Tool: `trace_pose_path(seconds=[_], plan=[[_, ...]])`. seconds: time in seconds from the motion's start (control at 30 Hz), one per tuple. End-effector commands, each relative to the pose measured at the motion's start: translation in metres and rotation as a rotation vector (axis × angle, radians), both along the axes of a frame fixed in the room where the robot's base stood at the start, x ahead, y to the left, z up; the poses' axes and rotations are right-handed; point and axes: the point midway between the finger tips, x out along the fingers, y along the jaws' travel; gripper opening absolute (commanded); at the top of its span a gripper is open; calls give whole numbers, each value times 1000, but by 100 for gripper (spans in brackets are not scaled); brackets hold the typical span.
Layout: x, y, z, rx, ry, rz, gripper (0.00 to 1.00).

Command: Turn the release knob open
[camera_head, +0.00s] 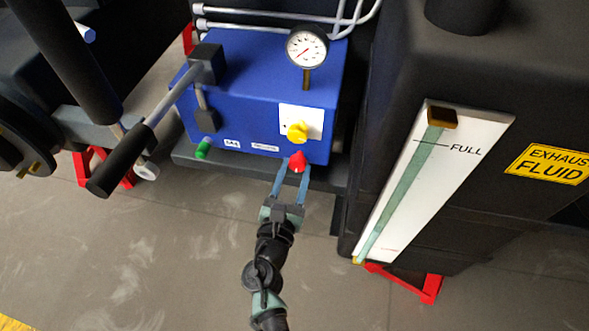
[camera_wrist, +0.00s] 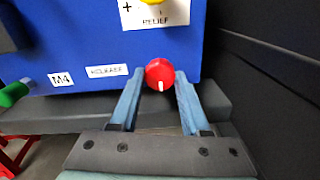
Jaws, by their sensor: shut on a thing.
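The release knob is a red round knob (camera_head: 297,161) low on the front of the blue pump box (camera_head: 235,100). In the wrist view the red knob (camera_wrist: 160,73) shows a white pointer mark at its lower edge, pointing down. A "RELEASE" label (camera_wrist: 107,71) is left of it. My gripper (camera_head: 291,168) reaches up from below, and in the wrist view my gripper (camera_wrist: 160,78) has one blue finger on each side of the knob, shut on it. The knob's sides at the fingertips are partly hidden.
A yellow knob (camera_head: 297,131) on a white plate sits just above the red knob. A green knob (camera_head: 204,149) and a lever with a black grip (camera_head: 120,163) are to the left. A gauge (camera_head: 307,47) stands above. The black tank with a white level strip (camera_head: 400,215) is close on the right.

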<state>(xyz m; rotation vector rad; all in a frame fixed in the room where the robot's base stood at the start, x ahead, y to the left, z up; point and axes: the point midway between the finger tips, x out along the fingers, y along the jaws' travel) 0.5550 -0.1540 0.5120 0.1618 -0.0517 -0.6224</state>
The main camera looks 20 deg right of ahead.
Motion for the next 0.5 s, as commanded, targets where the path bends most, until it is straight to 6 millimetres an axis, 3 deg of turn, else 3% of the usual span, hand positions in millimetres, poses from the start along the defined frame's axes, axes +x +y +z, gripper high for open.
trace_pose_path(seconds=[0.43,0.47,0.5], plan=[[-1,0,-1,-9,9,0,0],[-1,0,-1,-9,9,0,48],[-1,0,-1,-9,9,0,55]])
